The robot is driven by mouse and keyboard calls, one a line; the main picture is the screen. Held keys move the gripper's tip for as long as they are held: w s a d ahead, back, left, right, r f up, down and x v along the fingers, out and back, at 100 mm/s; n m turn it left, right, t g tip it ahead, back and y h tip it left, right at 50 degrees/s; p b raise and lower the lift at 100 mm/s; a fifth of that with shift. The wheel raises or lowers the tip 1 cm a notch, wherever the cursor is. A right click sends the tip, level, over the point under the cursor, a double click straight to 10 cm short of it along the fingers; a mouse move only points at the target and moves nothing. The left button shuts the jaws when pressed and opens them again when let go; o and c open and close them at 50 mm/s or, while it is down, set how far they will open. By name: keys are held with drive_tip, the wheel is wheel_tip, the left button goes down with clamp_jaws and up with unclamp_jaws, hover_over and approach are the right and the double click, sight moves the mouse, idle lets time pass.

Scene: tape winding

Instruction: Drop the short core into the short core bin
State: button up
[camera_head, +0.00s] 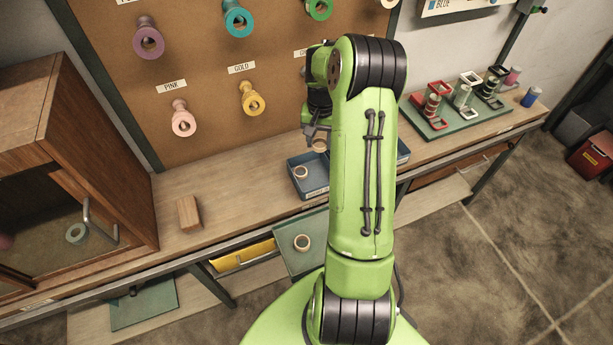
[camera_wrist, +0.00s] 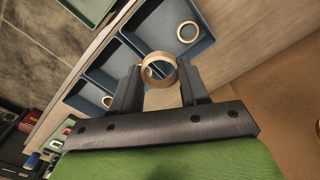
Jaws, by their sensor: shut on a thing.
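My gripper (camera_wrist: 159,71) is shut on a pale tan ring-shaped core (camera_wrist: 150,60), held between its two fingertips. In the wrist view the core overlaps the blue bins beyond it; its height above them is hard to tell. One blue bin (camera_wrist: 143,17) holds a similar ring (camera_wrist: 187,32). A further blue bin (camera_wrist: 69,98) holds another ring (camera_wrist: 107,101). In the head view the held core (camera_head: 320,146) is by the back right of the left blue bin (camera_head: 316,189), which has a ring (camera_head: 301,172) inside. I cannot read which bin is for short cores.
A wooden block (camera_head: 189,213) and a cabinet (camera_head: 111,150) stand at left. A rack with spools (camera_head: 440,125) is at right. Spools hang on the board (camera_head: 210,120) behind.

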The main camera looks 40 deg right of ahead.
wheel_tip(320, 180, down, 5)
drive_tip(key=b, duration=0.2)
drive_tip(key=shift+r+b, duration=0.2)
drive_tip(key=shift+b, duration=0.15)
drive_tip(key=o, duration=1.1)
wheel_tip(320, 180, up, 16)
drive_tip(key=p, duration=0.2)
drive_tip(key=shift+p, duration=0.4)
